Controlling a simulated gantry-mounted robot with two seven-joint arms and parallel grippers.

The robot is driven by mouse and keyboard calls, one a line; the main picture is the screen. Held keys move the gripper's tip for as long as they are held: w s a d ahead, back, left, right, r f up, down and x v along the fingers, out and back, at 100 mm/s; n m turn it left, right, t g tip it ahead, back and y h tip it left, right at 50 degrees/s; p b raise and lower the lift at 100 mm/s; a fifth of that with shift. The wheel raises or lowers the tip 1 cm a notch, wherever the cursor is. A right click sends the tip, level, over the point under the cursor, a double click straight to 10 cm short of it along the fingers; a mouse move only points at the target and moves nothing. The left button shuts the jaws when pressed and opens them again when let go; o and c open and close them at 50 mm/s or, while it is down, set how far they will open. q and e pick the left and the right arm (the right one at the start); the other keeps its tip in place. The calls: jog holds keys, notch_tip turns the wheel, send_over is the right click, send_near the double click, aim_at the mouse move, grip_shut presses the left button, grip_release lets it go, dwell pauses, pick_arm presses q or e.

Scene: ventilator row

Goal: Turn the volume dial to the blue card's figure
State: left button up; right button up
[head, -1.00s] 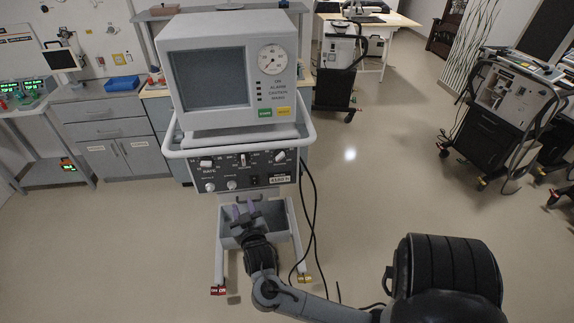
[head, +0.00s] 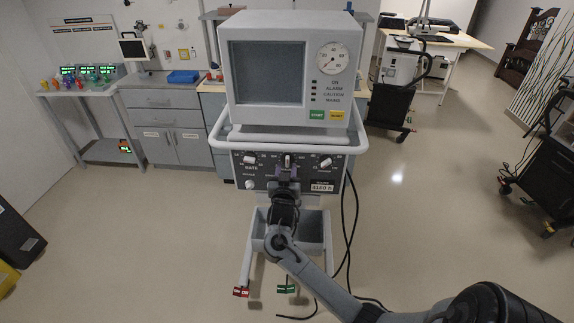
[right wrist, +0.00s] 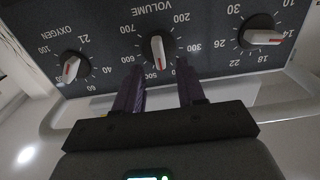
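The volume dial (right wrist: 157,47) is a white knob with a red pointer line on the black panel. In the right wrist view the red line points down, near the 500 mark. My right gripper (right wrist: 158,72) is open, its two purple fingers just short of the dial, one toward each side. No contact is visible. In the head view my right gripper (head: 288,172) covers the panel's lower middle, below the volume dial (head: 288,158). I cannot make out a blue card. My left gripper is not in view.
The oxygen dial (right wrist: 71,68) and rate dial (right wrist: 262,37) flank the volume dial. A pale rail (head: 218,135) runs around the ventilator above the panel. A grey bin (head: 318,230) sits below. Black cables (head: 351,225) hang at the right.

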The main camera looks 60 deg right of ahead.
aim_at(287, 161)
jog(key=shift+x, duration=1.4)
grip_shut()
